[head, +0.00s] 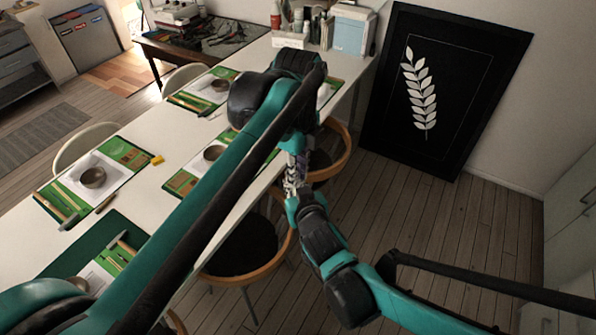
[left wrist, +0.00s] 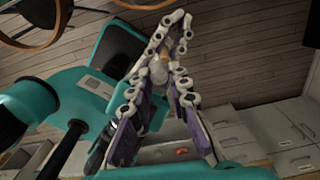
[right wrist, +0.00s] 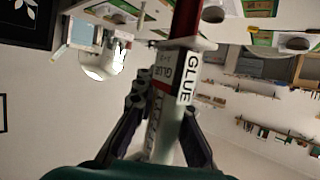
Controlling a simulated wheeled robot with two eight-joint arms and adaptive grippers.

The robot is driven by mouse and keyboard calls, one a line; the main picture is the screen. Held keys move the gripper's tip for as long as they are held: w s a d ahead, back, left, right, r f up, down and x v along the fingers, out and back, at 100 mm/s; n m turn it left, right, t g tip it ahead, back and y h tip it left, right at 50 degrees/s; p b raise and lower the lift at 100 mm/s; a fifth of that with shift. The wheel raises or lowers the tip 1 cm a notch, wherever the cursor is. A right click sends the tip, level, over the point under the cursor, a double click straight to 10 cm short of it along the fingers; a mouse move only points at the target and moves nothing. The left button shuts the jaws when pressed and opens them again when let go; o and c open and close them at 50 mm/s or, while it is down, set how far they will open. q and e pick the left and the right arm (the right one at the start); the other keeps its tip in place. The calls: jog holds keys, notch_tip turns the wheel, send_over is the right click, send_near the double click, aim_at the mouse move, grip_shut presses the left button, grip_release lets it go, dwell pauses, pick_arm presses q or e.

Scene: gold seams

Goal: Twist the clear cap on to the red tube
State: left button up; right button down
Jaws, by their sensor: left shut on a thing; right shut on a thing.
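The tube (right wrist: 168,105) shows large in the right wrist view. It has white labels reading GLUE, a pale flange and a dark red part (right wrist: 186,20) running up out of the picture. My right gripper (right wrist: 163,95) is shut on it. My left gripper (left wrist: 166,50) is shut on a small pale, see-through piece, seemingly the clear cap (left wrist: 158,72), between its fingers. In the head view my left gripper (head: 294,163) points down, close above my right gripper (head: 292,185). The fingers overlap there, so I cannot tell whether cap and tube touch.
The long white table (head: 135,205) with green mats, bowls and tools lies left of the grippers. Wooden-rimmed chairs (head: 255,268) stand beside and below them. A black leaf picture (head: 440,90) leans on the wall. The floor at right is open.

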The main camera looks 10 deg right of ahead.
pick_arm(q)
jog(key=o, duration=0.7)
jog(key=shift+r, duration=2.25)
jog(key=shift+c, duration=0.2)
